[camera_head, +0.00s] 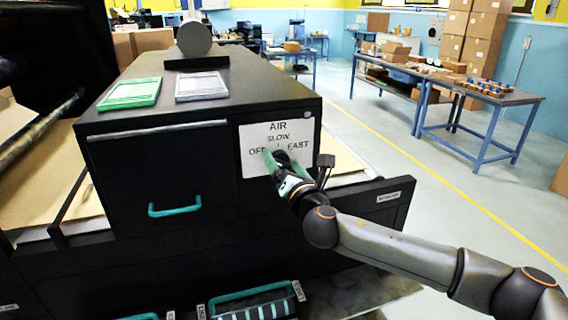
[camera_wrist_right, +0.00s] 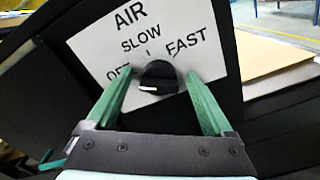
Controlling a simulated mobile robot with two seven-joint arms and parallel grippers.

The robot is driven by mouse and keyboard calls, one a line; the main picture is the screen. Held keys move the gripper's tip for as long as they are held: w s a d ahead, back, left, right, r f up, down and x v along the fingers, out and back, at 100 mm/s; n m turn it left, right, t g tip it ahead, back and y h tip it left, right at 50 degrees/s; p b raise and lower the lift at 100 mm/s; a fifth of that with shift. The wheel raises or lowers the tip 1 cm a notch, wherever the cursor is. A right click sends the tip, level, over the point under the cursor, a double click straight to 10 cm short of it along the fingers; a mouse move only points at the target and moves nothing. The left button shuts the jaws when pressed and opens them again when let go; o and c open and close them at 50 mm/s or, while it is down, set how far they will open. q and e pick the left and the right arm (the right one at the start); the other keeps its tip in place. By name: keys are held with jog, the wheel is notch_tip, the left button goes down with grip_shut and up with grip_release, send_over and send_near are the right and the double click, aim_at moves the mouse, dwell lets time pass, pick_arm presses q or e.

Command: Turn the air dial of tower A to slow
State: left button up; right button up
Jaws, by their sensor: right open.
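The air dial is a black round knob (camera_wrist_right: 158,77) on a white plate (camera_wrist_right: 90,45) reading AIR, OFF, SLOW and FAST. In the right wrist view its white pointer mark lies at the knob's left, on the OFF side. My right gripper (camera_wrist_right: 157,82) is open, with one green finger on each side of the knob; I cannot tell whether they touch it. In the head view the plate (camera_head: 253,168) is on the front of a black cabinet, and my right gripper (camera_head: 284,165) is in front of it, covering most of the dial. My left gripper is not in view.
The black cabinet (camera_head: 180,140) has a green drawer handle (camera_head: 174,208) left of the plate. A green frame (camera_head: 131,93) and a white one (camera_head: 201,86) lie on top. Blue tables (camera_head: 480,100) stand back right.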

jog(key=shift+c, duration=0.3)
jog(key=c, duration=1.3)
jog(key=shift+f+m, duration=0.1)
jog(key=shift+m, duration=0.3)
jog(key=m, duration=0.5)
jog(key=shift+f+m, duration=0.1)
jog(key=shift+m, duration=0.2)
jog(key=m, duration=0.5)
jog(key=shift+d, duration=0.1)
jog(key=shift+m, duration=0.3)
jog(key=o, duration=1.4)
jog(key=shift+c, duration=0.2)
